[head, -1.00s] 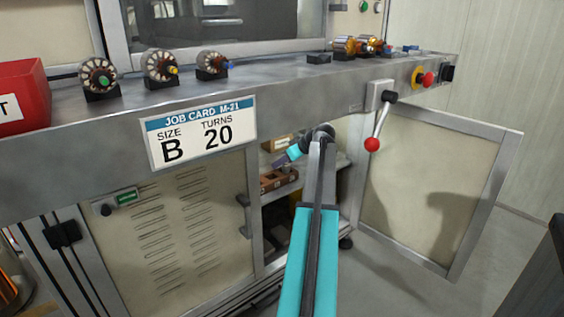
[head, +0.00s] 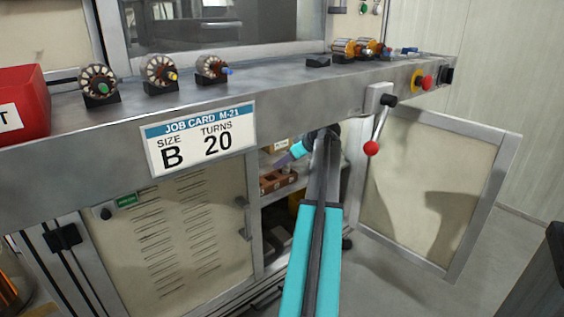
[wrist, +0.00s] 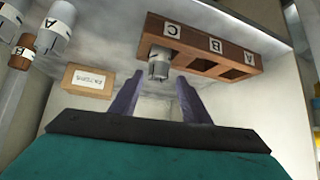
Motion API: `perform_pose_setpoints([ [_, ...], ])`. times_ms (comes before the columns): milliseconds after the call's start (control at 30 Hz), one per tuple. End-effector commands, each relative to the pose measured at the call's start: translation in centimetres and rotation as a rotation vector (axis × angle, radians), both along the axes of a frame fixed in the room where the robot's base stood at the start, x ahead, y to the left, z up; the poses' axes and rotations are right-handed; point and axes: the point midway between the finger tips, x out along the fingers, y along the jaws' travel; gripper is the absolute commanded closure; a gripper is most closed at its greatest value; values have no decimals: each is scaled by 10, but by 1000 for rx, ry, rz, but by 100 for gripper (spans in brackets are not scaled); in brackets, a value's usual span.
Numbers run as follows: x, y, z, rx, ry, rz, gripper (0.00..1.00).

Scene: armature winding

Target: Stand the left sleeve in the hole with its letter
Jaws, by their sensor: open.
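In the wrist view a brown wooden block (wrist: 190,48) carries the letters C, B and A. A grey sleeve (wrist: 159,63) stands at the hole by the letter C; the other two holes look dark and empty. I cannot read a letter on this sleeve. My gripper (wrist: 158,82) is open, its two purple fingers on either side of the sleeve's near end, with gaps showing. In the head view my gripper (head: 290,155) reaches into the open cabinet beside the brown block (head: 277,181); the sleeve cannot be made out there.
At the wrist view's left are a grey sleeve marked A (wrist: 57,28), a brown piece marked B (wrist: 22,51) and another grey sleeve (wrist: 9,22). A labelled carton (wrist: 88,81) lies near the left finger. The cabinet door (head: 430,195) stands open below the bench edge.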

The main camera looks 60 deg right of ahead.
Motion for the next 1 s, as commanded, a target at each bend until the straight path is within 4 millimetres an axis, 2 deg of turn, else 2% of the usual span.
perform_pose_setpoints([
  [33, -8, 0, 10, -1, -1, -2, 58],
  [200, -28, 2, 31, -2, -4, -4, 58],
  [500, -57, 4, 59, -3, -5, -3, 58],
  [700, -65, 5, 66, -3, -6, -3, 58],
  [1000, -65, 5, 66, -3, -6, -3, 58],
])
